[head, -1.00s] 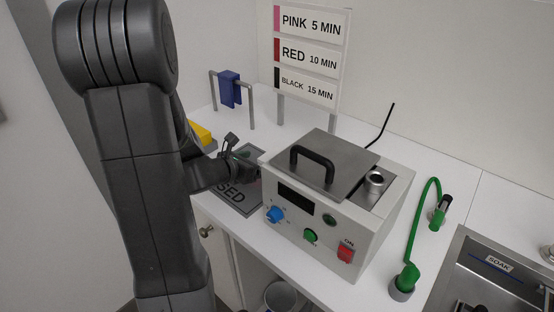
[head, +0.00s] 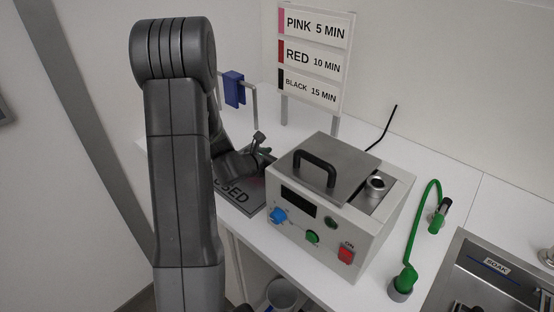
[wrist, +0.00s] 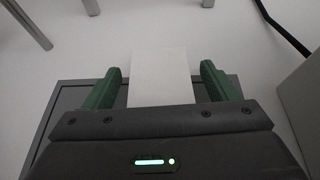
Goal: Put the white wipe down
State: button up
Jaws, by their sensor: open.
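The white wipe (wrist: 160,78) shows in the wrist view as a pale flat sheet between my gripper's two green fingers. My gripper (wrist: 160,82) is open, with a narrow gap on each side of the wipe. The wipe's near end is hidden by the gripper body. In the head view my gripper (head: 262,146) is low over the far part of a dark grey panel (head: 240,196) whose label reads "SED", its first letter hidden by my arm. I cannot make out the wipe in the head view. The panel also shows beneath the gripper in the wrist view (wrist: 62,100).
A white machine (head: 350,228) with a grey lid and black handle stands close right of the gripper. A blue cloth (head: 234,89) hangs on a rail behind. A time sign (head: 313,57) stands at the back. A green hose (head: 415,235) and sink (head: 490,270) are further right.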

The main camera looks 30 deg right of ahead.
jog(key=shift+c, duration=0.2)
jog(key=c, duration=1.1)
jog(key=shift+r, duration=0.1)
notch_tip(320, 180, up, 10)
notch_tip(320, 180, up, 14)
jog(key=p, duration=0.9)
send_over(277, 156)
jog(key=w+a+f+n+t+y+b, duration=0.1)
jog(key=w+a+f+n+t+b, duration=0.15)
jog(key=w+a+f, duration=0.5)
jog(key=w+a+f+n+t+y+b, duration=0.2)
jog(key=w+a+f+n+t, duration=0.15)
jog(key=a, duration=0.65)
jog(key=w+a+f+n+y+b, duration=0.1)
jog(key=a+f+y, duration=0.1)
jog(key=a, duration=0.5)
jog(key=a+f+n+t+y+b, duration=0.1)
jog(key=a+f+n, duration=0.1)
jog(key=a+f, duration=0.2)
jog(key=w+a+f+n+t+y+b, duration=0.1)
jog(key=a+f, duration=0.3)
jog(key=a, duration=0.7)
jog(key=shift+w+a+f+n+y+b, duration=0.1)
jog(key=shift+w+n+y+b, duration=0.35)
jog(key=shift+y, duration=0.35)
jog(key=shift+s, duration=0.1)
